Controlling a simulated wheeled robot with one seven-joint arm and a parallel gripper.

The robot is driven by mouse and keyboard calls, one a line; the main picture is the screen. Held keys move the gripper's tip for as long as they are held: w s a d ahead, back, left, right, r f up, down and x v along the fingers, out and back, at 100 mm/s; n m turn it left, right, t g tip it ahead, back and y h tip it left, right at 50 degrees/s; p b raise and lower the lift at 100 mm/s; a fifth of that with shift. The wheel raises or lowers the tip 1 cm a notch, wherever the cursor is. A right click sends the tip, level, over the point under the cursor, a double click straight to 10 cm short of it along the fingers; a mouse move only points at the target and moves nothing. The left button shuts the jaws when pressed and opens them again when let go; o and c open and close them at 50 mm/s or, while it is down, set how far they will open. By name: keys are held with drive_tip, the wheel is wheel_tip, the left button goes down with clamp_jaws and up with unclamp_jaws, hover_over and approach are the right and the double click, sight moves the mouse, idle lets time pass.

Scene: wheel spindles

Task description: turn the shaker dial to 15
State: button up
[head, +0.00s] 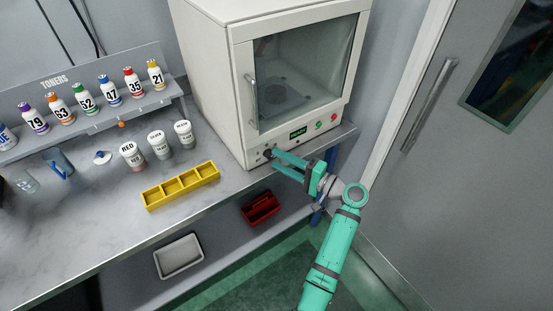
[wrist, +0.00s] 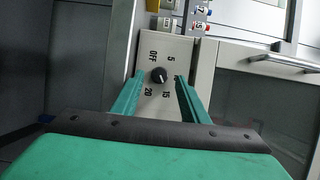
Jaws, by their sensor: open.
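The shaker (head: 240,100) is a large cream box with a glass door on the right end of the bench. Its black dial (wrist: 159,75) sits on a light panel in the wrist view, with OFF, 5, 15 and 20 printed around it. A small white mark shows on the knob, too small to read surely. My gripper (wrist: 159,80) is open, with one finger on each side of the dial; whether either touches it I cannot tell. The right finger hides part of the scale. In the head view my gripper (head: 273,162) is at the shaker's lower front, by the dial.
A green display (head: 298,134) and red and green buttons are right of the dial. A yellow divided tray (head: 181,186) lies on the bench near its front edge. Several toner bottles stand on a rack, with lidded tubs in front. A red caddy (head: 261,209) is below the bench.

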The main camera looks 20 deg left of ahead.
drive_tip(key=v, duration=0.9)
drive_tip(key=shift+s+a+f, duration=0.1)
